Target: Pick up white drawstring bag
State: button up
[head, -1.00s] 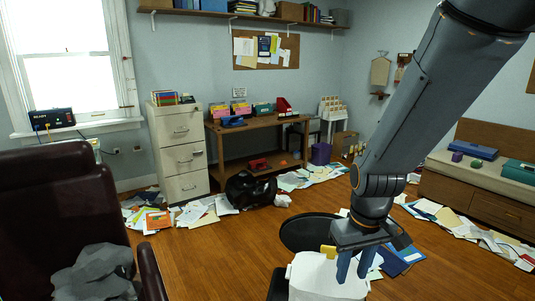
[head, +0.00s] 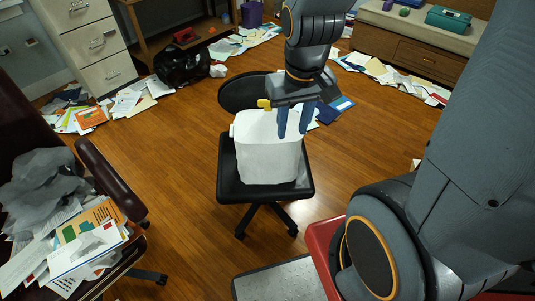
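The white drawstring bag (head: 268,155) stands upright on the seat of a black swivel chair (head: 232,185). A small yellow piece (head: 264,103) shows at its top rim. My gripper (head: 293,128) reaches down from above at the bag's upper right. Its two blue fingers are spread apart with a gap between them, and they overlap the bag's top edge in the head view. I cannot tell whether the fingers touch the bag. The bag's far side is hidden.
A brown armchair (head: 110,180) piled with papers stands at the left. A black bag (head: 182,66) and scattered papers lie near the filing cabinet (head: 88,35). A low bench (head: 410,45) is at the back right. Wood floor around the black chair is mostly clear.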

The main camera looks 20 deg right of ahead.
aim_at(262, 158)
jog(key=k, duration=0.5)
jog(key=u, duration=1.85)
jog(key=i, duration=1.2)
jog(key=z, duration=2.6)
